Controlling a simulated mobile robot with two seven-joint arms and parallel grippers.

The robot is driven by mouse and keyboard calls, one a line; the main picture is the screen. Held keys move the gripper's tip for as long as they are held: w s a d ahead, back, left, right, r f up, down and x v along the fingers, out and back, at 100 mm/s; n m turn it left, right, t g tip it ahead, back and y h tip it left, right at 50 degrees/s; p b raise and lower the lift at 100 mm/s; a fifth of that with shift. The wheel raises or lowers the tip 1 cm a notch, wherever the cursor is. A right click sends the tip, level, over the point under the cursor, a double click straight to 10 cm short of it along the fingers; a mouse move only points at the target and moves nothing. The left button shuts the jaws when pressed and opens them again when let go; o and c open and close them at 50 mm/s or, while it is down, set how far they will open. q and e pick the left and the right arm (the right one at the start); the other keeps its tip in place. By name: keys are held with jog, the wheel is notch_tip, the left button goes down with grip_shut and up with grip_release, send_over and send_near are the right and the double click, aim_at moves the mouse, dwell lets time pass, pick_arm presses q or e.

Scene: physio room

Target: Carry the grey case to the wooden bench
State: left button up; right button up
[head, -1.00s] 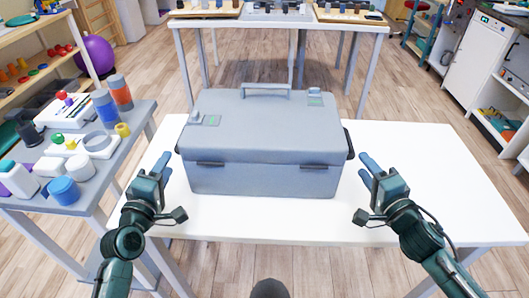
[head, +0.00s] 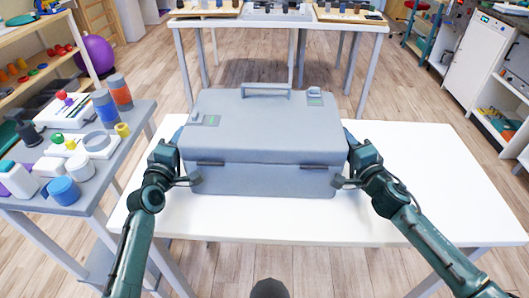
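The grey case (head: 262,135) lies closed on a white table (head: 420,190), with a carry handle on its lid and two latches on its front. My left gripper (head: 180,140) is at the case's left side and my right gripper (head: 350,142) at its right side, where the side handle is. The fingers of both are mostly hidden by the case and the gripper bodies, so I cannot tell whether they are open or shut, or touching it. The case rests on the table. I cannot identify the wooden bench with certainty.
A grey side table (head: 75,190) with jars, rollers and small trays stands close on the left, near my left arm. A white-topped table (head: 280,22) with trays stands at the back. A white cabinet (head: 480,50) is at the right. Wooden floor is clear between the tables.

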pick_arm(q)
grip_shut()
pick_arm(e)
grip_shut()
dwell(0.9)
pick_arm(q)
jog(key=shift+r, duration=0.2)
pick_arm(e)
jog(key=shift+r, duration=0.25)
